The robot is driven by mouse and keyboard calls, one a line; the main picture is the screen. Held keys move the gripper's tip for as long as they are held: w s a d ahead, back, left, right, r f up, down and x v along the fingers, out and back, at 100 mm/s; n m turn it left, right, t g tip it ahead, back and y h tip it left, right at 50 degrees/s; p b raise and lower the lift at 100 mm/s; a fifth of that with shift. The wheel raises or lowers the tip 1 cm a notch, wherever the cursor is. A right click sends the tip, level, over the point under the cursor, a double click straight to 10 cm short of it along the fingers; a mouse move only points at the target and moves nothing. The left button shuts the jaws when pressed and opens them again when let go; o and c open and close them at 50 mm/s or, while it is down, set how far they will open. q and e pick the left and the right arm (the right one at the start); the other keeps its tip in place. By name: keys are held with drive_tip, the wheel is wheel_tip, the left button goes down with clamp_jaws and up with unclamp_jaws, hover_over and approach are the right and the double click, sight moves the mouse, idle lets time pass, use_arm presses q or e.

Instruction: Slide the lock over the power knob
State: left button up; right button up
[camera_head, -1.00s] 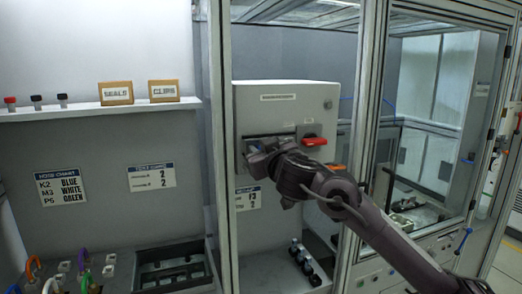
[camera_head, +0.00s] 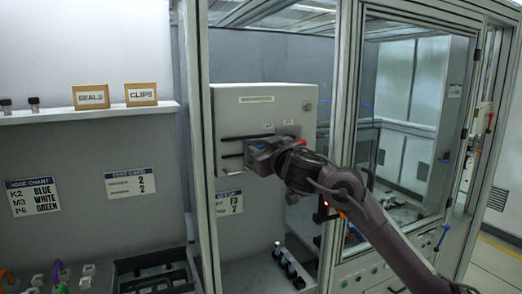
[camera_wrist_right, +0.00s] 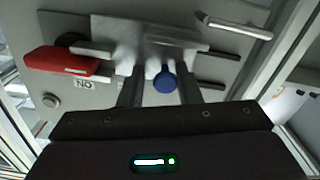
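The power knob is a red handle (camera_wrist_right: 60,66) at the left of the right wrist view, beside an upside-down ON label. Only a small part of the power knob (camera_head: 299,142) shows in the head view, behind my right gripper. A blue round part (camera_wrist_right: 165,82) shows between the fingers. My left gripper is not in view.
The grey control box (camera_head: 235,110) stands inside a framed bay. A metal post (camera_head: 341,110) stands right of it, close to my right arm. A shelf (camera_head: 90,115) with boxes labelled SEALS and CLIPS is at the left. Small dark-topped items (camera_head: 290,268) stand below the box.

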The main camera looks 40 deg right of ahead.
drive_tip(key=shift+s, duration=0.1)
idle(0.3)
drive_tip(key=b+v, duration=0.2)
drive_tip(key=v, duration=0.5)
drive_tip(key=shift+s, duration=0.3)
drive_tip(key=shift+a+f, duration=0.1)
